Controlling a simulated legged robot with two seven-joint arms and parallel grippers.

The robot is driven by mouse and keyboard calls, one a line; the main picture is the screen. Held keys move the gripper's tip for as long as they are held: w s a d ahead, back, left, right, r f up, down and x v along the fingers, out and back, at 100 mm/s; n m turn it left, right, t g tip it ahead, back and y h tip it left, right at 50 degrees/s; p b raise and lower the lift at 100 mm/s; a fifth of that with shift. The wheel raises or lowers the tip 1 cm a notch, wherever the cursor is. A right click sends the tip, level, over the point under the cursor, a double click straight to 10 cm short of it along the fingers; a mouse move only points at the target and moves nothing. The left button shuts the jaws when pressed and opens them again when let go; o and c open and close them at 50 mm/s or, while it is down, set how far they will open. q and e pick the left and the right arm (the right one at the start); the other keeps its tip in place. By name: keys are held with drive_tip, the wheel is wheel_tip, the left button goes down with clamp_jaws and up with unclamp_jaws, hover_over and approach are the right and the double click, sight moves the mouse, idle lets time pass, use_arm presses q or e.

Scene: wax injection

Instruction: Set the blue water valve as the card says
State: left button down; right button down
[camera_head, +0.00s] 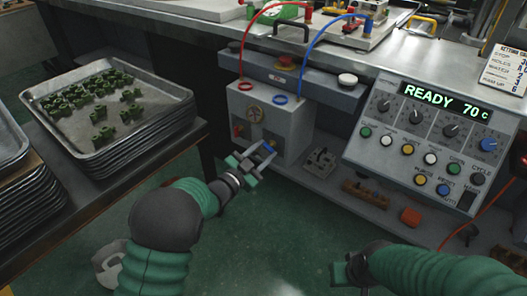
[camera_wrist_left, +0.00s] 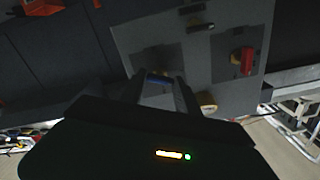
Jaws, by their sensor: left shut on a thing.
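The blue water valve (camera_head: 268,147) is on the front of the grey machine box (camera_head: 290,135), low on its right side. My left gripper (camera_head: 256,158) is at the valve, its jaws shut on the blue handle. In the left wrist view the blue handle (camera_wrist_left: 158,78) shows as a narrow strip between the fingers (camera_wrist_left: 160,92); the fingers hide the rest, so its exact angle is unclear. The setting card (camera_head: 505,70) stands at the far right, its small lines and values hard to read. My right gripper (camera_head: 350,272) is at the bottom, apart from everything, its jaws unclear.
A red valve (camera_head: 238,130) sits left of the blue one; it also shows in the wrist view (camera_wrist_left: 247,62). The control panel (camera_head: 385,150) reads READY 70 C. A tray of green parts (camera_head: 175,97) tops a stack at left.

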use_arm(q)
drive_tip(key=shift+d+f+m, duration=0.1)
drive_tip(key=shift+f+m, duration=0.05)
drive_tip(key=shift+m, duration=3.15)
drive_tip(key=shift+s, duration=0.1)
drive_tip(key=c, duration=0.9)
unclamp_jaws()
